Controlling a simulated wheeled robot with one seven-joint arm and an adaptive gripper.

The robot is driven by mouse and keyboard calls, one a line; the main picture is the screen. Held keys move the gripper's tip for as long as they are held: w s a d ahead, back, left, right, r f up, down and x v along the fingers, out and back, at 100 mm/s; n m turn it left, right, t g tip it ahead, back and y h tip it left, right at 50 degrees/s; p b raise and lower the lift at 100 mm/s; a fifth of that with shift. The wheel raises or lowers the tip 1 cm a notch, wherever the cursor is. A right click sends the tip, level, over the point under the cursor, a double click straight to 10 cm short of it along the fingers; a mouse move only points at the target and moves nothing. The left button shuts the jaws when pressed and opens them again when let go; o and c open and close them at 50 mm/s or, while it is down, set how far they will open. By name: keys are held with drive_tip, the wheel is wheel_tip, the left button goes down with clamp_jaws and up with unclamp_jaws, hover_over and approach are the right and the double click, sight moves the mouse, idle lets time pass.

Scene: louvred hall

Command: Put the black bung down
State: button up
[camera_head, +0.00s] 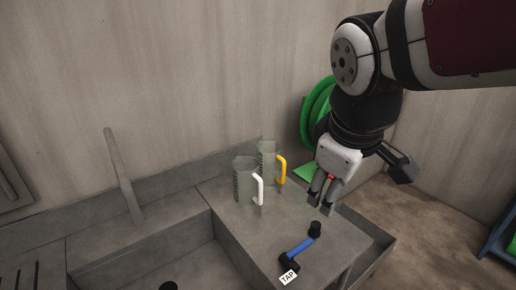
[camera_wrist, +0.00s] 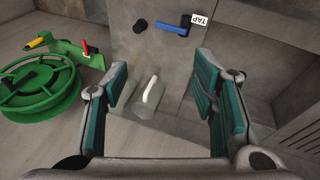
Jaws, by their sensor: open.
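The black bung (camera_head: 315,229) stands on the grey worktop, close to the end of a blue-handled tap key with a TAP tag (camera_head: 300,249). In the wrist view the bung (camera_wrist: 139,26) shows near the top, left of the blue handle (camera_wrist: 171,28), apart from my fingers. My gripper (camera_head: 320,203) is above the worktop, a little beyond the bung in the head view. Its fingers are parted in the wrist view (camera_wrist: 163,88), with nothing held between them.
A jug with a white handle (camera_head: 246,180) and one with a yellow handle (camera_head: 267,160) stand on the worktop. A sink basin (camera_head: 185,262) lies left. A green hose reel (camera_wrist: 38,90) is beyond the worktop. Bare worktop lies between jugs and bung.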

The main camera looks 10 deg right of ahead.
drive_tip(key=s+a+r+m+t+y, duration=0.1)
drive_tip(key=s+a+m+y, duration=0.1)
drive_tip(key=s+m, duration=0.3)
drive_tip(key=shift+s+a+r+m+t, duration=0.15)
drive_tip(key=shift+s+a+m+t, duration=0.2)
drive_tip(key=shift+m, duration=0.25)
drive_tip(key=shift+c, duration=0.3)
